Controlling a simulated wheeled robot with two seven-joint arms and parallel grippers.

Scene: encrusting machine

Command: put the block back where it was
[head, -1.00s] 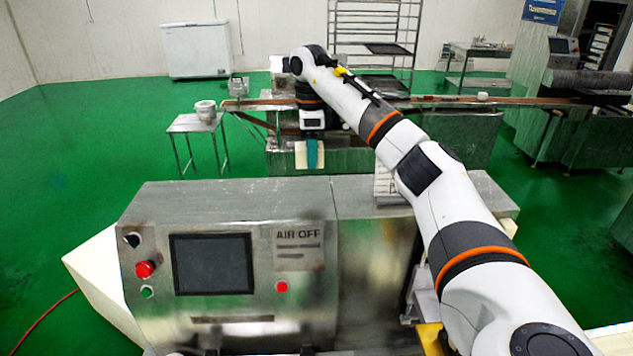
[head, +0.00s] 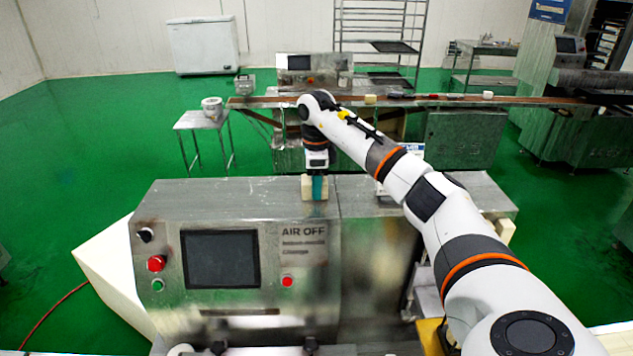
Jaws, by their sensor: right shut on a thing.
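My right gripper (head: 316,172) is at the end of the arm that comes in from the right, pointing down. It is shut on a cream block (head: 308,190), with a teal strip showing in front of it. The block is upright and shows against the flat steel top (head: 240,197) of the encrusting machine, left of the top's middle seam. I cannot tell whether it touches the top or hangs just above it. My left gripper is not in view.
The machine's front has a dark screen (head: 220,258) and a red button (head: 156,263). A white item (head: 385,185) stands on the top right of the block, partly behind my arm. The steel top left of the block is clear. A conveyor (head: 450,99) runs behind.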

